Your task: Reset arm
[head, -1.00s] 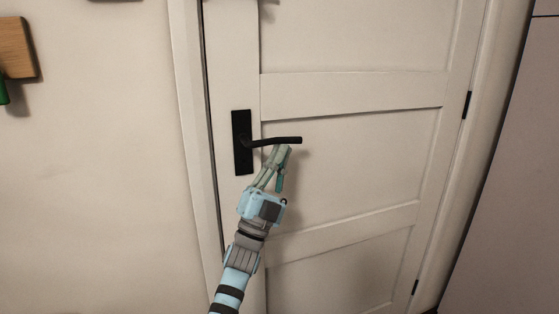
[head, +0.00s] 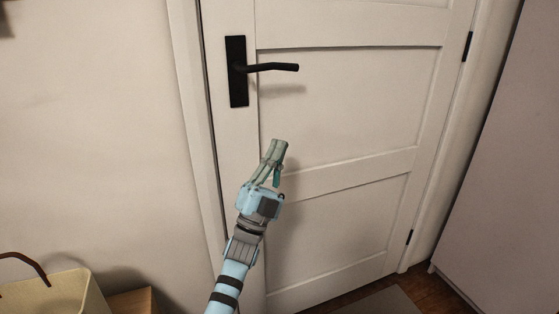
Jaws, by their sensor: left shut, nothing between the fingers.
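My left gripper (head: 277,148) is in front of the white door (head: 350,115), well below the black lever handle (head: 274,67). Its fingers are together and hold nothing. The gripper points up and is apart from the handle. The handle sits level on a black plate (head: 237,72) near the door's left edge. The door looks shut in its frame. My right gripper is not in view.
A light bag (head: 55,296) with a brown handle stands at the lower left, beside a wooden surface (head: 132,302). A plain tall panel (head: 490,190) is on the right. A grey mat (head: 385,303) lies on the wooden floor (head: 425,280) by the door.

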